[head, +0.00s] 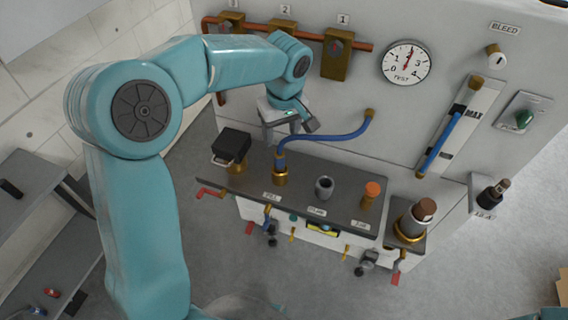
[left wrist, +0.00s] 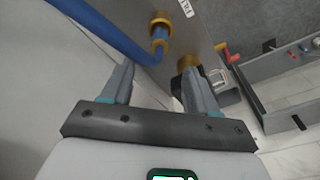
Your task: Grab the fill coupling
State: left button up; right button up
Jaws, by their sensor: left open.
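The fill coupling (head: 279,162) is at the lower end of a blue hose (head: 335,136), upright at a brass port (head: 280,178) on the dark shelf, by a small label. My left gripper (head: 289,127) is open and empty, above the coupling in the head view. In the left wrist view its two fingers (left wrist: 158,72) are spread, with the coupling ahead between their lines; I see no contact. My right gripper is not in view.
The dark shelf (head: 335,205) also holds a grey cup-like fitting (head: 324,187), an orange-capped fitting (head: 371,193) and a black box (head: 232,146). The panel behind carries a gauge (head: 406,64), copper pipe (head: 262,27) and a tube (head: 440,143).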

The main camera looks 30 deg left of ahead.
aim_at(279, 160)
pick_arm(q)
jog(key=f, duration=0.6)
jog(key=shift+w+a+f, duration=0.3)
jog(key=shift+f, duration=0.1)
jog(key=shift+s+a+f+p, duration=0.2)
jog(key=shift+f+p, duration=0.1)
jog(key=shift+f, duration=0.25)
jog(key=f, duration=0.4)
jog(key=shift+w+a+p, duration=0.1)
jog(key=shift+w+p, duration=0.25)
jog(key=shift+s+a+f, duration=0.1)
jog(key=shift+f, duration=0.15)
grip_shut()
